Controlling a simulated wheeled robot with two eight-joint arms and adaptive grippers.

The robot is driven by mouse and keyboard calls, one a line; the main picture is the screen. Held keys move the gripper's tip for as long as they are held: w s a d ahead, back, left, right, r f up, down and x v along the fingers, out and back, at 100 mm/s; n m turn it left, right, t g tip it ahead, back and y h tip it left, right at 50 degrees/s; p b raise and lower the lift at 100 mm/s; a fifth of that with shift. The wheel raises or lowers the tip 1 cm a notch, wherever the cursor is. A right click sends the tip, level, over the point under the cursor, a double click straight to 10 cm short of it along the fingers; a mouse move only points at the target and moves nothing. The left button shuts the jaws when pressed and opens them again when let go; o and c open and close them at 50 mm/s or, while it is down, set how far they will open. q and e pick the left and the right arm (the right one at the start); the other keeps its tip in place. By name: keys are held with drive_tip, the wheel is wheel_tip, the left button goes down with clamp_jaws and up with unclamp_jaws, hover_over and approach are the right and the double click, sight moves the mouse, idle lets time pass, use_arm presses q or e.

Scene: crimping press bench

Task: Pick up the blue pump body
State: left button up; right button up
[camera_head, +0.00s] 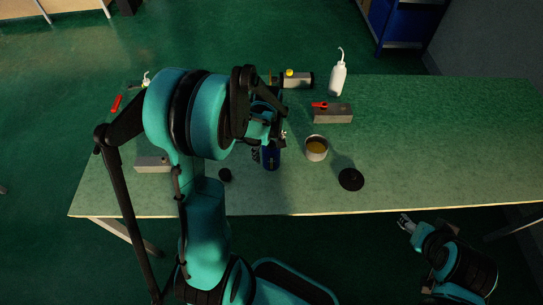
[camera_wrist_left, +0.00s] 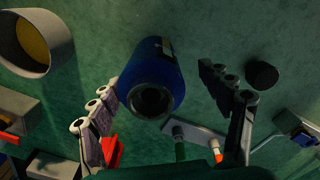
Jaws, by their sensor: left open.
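The blue pump body (camera_head: 271,156) stands on the green bench just below my left gripper (camera_head: 272,136) in the head view, partly hidden by my arm. In the left wrist view it is a dark blue cylinder (camera_wrist_left: 150,80) with a dark round opening facing the camera. My left gripper (camera_wrist_left: 158,84) is open, with one finger on each side of the cylinder. Gaps to the fingers show, more clearly on the right. My right gripper (camera_head: 405,221) is low at the right, off the front edge of the bench, far from the pump body; its finger gap is too small to judge.
A metal cup with yellow contents (camera_head: 316,148) stands right of the pump body. A black disc (camera_head: 351,180) and a small dark knob (camera_head: 225,175) lie nearby. Behind are a grey block with a red lever (camera_head: 332,114) and a white bottle (camera_head: 338,78). The bench's right side is clear.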

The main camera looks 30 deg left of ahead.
use_arm(q)
drive_tip(key=f+b, duration=0.1)
drive_tip(key=f, duration=0.2)
drive_tip(key=f+b, duration=0.1)
drive_tip(key=f, duration=0.1)
drive_tip(key=shift+w+d+f+b, duration=0.2)
drive_tip(key=shift+w+d+b, duration=0.05)
drive_tip(key=shift+w+b, duration=0.1)
drive_tip(key=shift+r, duration=0.1)
drive_tip(key=shift+c, duration=1.2)
drive_tip(key=c, duration=1.3)
